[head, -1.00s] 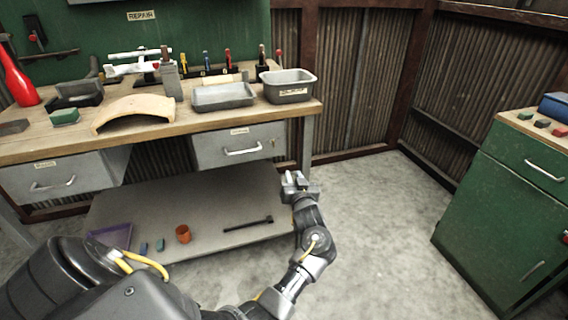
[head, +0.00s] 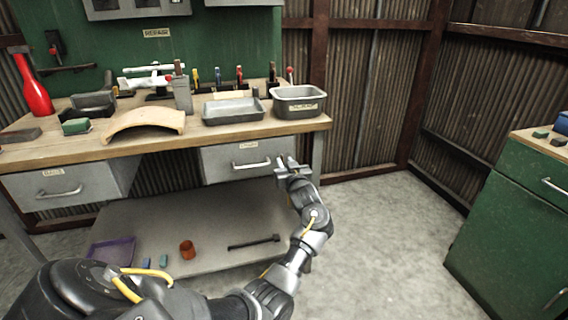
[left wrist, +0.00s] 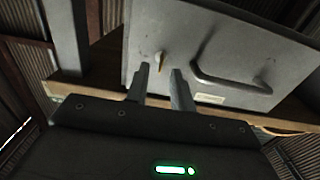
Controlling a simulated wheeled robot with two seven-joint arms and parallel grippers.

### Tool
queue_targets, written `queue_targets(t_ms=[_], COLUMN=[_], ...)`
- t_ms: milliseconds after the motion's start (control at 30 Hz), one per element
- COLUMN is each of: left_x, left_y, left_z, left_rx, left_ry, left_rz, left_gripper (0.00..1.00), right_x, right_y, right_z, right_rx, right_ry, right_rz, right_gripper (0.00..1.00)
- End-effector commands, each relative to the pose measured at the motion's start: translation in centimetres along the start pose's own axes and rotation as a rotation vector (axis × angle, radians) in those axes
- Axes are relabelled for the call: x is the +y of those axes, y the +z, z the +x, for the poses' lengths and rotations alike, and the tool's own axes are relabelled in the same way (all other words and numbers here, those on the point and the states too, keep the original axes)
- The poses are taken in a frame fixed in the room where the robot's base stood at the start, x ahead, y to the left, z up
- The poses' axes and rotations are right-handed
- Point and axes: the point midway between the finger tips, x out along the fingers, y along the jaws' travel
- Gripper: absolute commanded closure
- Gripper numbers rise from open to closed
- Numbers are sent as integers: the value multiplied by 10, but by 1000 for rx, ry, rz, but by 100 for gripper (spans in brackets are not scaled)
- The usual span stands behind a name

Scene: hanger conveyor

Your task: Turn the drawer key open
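The grey right-hand drawer (head: 222,166) is shut under the workbench top. In the left wrist view the drawer front (left wrist: 205,45) appears upside down, with a small brass-coloured key (left wrist: 160,60) in its lock beside the handle. My left gripper (head: 287,162) is at the drawer's right end and hides the key in the head view. In the left wrist view its two fingers (left wrist: 160,71) are apart, with the key showing in the gap near their tips. Neither finger visibly touches the key. My right gripper is not in view.
The drawer handle (head: 252,165) is left of my left gripper. A green cabinet (head: 510,230) stands at the right, with clear floor between.

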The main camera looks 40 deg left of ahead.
Motion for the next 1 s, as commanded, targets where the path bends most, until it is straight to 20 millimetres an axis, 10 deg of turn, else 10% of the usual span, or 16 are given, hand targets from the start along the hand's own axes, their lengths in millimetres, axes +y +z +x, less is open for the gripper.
queue_targets(t_ms=[467, 667, 1000], left_x=[0, 0, 1], left_y=[0, 0, -1], left_z=[17, 17, 16], left_rx=[0, 0, 0], left_ry=[1, 1, 2], left_rz=[-1, 0, 8], left_gripper=[76, 100, 100], right_x=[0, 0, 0], right_y=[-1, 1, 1], right_z=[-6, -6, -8], right_rx=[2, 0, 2], right_ry=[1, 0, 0], right_rz=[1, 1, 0], right_gripper=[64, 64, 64])
